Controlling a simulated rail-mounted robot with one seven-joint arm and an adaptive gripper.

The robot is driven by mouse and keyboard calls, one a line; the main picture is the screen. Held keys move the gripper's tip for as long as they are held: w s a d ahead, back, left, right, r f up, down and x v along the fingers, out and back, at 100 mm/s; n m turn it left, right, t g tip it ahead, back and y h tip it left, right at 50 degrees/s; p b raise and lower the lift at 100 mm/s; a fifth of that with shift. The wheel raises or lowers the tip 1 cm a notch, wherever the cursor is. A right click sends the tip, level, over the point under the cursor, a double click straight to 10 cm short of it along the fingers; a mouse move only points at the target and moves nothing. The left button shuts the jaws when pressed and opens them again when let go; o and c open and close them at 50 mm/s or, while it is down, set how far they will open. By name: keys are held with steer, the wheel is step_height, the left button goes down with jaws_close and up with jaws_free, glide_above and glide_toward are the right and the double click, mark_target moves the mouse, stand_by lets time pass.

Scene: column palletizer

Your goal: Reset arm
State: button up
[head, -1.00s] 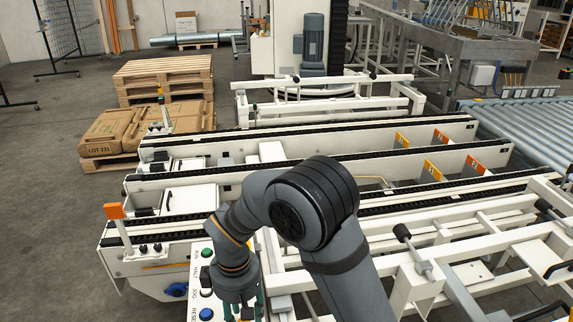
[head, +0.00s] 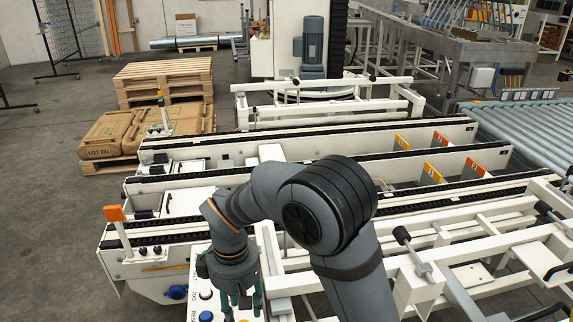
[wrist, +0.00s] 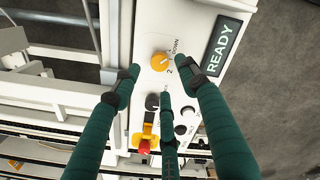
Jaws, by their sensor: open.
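My gripper (head: 240,300) hangs low at the lower middle of the head view, pointing down over a white control panel (head: 199,282). In the wrist view, the dark green fingers of my gripper (wrist: 163,78) are spread apart with nothing between them. Beyond the fingertips the same panel (wrist: 182,60) shows a yellow rotary knob (wrist: 160,61), a READY display (wrist: 222,45), black knobs and a red button on a yellow base (wrist: 145,143). The fingers hide parts of the panel. In the head view a blue button (head: 205,314) shows beside the gripper.
White conveyor frames (head: 330,180) with dark chains run close behind and right of my arm. An orange-topped post (head: 115,214) stands left of the panel. Brown sacks (head: 112,133) on a pallet and stacked pallets (head: 160,80) are farther back. Open floor (head: 45,200) lies at left.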

mark_target(243, 322)
step_height(243, 322, up, 6)
step_height(243, 322, down, 12)
steer(key=shift+s+d+r, duration=0.1)
steer(key=shift+s, duration=0.05)
steer(key=shift+m, duration=0.6)
steer(key=m, duration=0.4)
steer(key=shift+b, duration=0.3)
steer(key=m, duration=0.3)
steer(key=shift+m, duration=0.4)
steer(key=m, duration=0.5)
steer(key=shift+r, duration=0.15)
steer(key=m+p, duration=0.1)
steer(key=m, duration=0.3)
steer(key=shift+r, duration=0.7)
